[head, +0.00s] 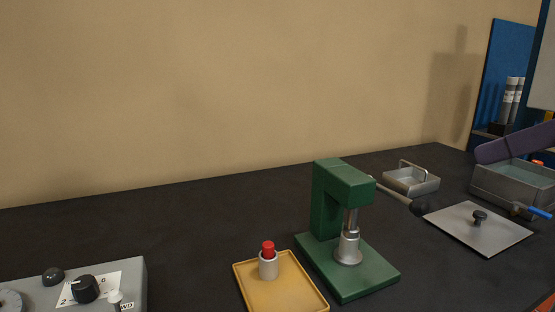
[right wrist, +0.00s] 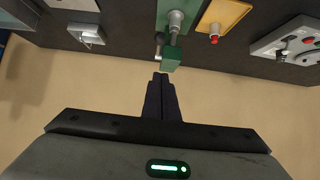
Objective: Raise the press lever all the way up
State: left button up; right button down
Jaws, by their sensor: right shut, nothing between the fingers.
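The green press (head: 343,185) stands on its green base on the dark bench in the head view. Its lever (head: 392,191) leaves the right side of the press head and slopes down in the picture to a black knob (head: 420,207). The press (right wrist: 171,55) and its dark knob (right wrist: 159,38) also show upside down in the right wrist view. My right gripper (right wrist: 160,76) is shut and empty, with its fingertips near the press head in that picture; I cannot tell the gap. I see no contact with the lever. My left gripper is not in view.
A yellow tray (head: 244,285) with a red-topped cylinder (head: 268,260) stands left of the press. A control box (head: 130,275) is at the front left. A flat metal plate (head: 480,238), a handled tray (head: 428,187) and a metal tub (head: 500,185) are to the right.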

aim_at(419, 207)
jog(key=k, duration=0.95)
